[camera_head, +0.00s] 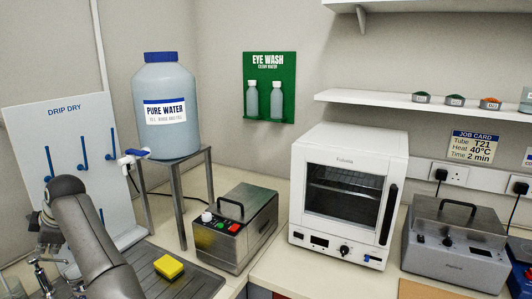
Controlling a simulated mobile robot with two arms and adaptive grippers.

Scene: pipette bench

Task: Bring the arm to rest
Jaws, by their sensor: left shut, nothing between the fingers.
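My left arm (92,240) comes in from the bottom left, rises over the sink area and bends down at its top. My left gripper (47,241) hangs at the far left, in front of the drip-dry board (75,145). It is small and partly hidden by the arm; its fingers are shut with nothing held. My right gripper is not in view.
A yellow sponge (168,266) lies on the dark draining surface (195,286) right of my arm. A water bottle (165,95) sits on a metal stand (180,190). A grey box device (237,228), a white oven (347,190) and a metal bath (455,245) line the bench.

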